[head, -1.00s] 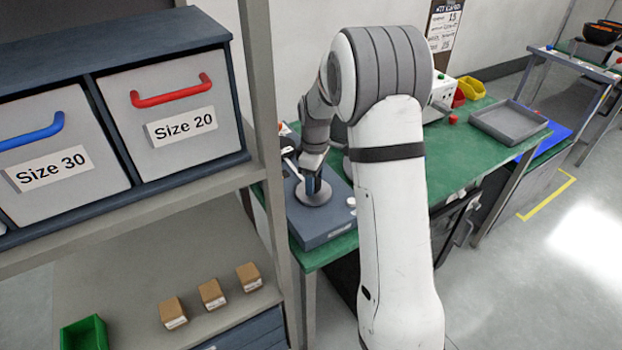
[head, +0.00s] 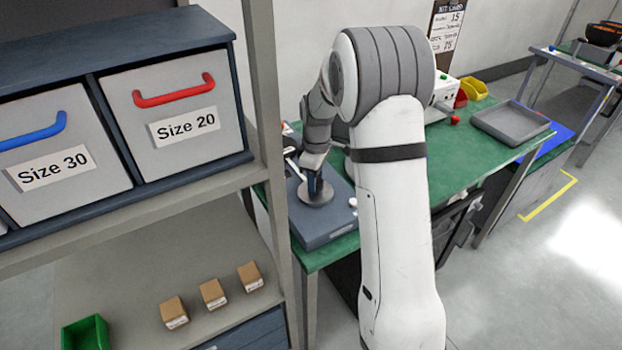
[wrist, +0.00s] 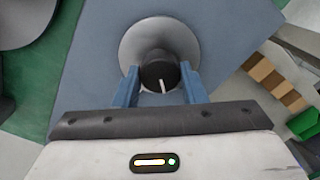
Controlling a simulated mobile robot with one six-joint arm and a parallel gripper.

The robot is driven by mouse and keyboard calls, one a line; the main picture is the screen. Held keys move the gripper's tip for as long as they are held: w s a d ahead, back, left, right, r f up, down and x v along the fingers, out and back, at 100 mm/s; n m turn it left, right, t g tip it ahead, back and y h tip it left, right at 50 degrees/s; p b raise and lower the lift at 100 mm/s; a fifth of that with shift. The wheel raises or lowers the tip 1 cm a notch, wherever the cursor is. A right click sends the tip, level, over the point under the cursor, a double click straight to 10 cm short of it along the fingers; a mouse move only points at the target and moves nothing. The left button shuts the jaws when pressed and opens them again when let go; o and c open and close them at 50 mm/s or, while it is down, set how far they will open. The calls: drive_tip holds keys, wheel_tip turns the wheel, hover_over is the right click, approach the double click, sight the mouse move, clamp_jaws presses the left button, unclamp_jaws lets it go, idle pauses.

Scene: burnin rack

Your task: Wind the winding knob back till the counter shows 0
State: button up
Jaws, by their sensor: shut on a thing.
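The winding knob (wrist: 158,74) is black with a white pointer line and stands on a round grey disc (wrist: 145,38) in the wrist view. My gripper (wrist: 160,90) has its two blue fingers on either side of the knob and is shut on it. The pointer line points toward my gripper's palm. In the head view my gripper (head: 318,186) comes down on the knob from above, over the blue-grey winder box (head: 325,236) on the green bench. No counter reading can be made out in either view.
A shelf rack with two drawers, Size 30 (head: 55,165) and Size 20 (head: 185,125), stands at left, close to the winder. Small cardboard boxes (head: 212,293) and a green bin (head: 85,335) sit on its lower shelf. A grey tray (head: 510,120) is on the bench at right.

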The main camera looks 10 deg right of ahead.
drive_tip(key=shift+s+d+f, duration=0.1)
drive_tip(key=shift+s+f, duration=0.1)
drive_tip(key=shift+s, duration=0.1)
idle(0.4)
drive_tip(key=o, duration=0.8)
drive_tip(key=shift+r, duration=0.15)
drive_tip(key=shift+o, duration=0.9)
drive_tip(key=shift+w, duration=0.1)
drive_tip(key=shift+r, duration=0.1)
drive_tip(key=shift+r, duration=0.25)
drive_tip(key=shift+w+r+b, duration=0.1)
drive_tip(key=shift+r+b, duration=0.35)
drive_tip(key=shift+r, duration=3.1)
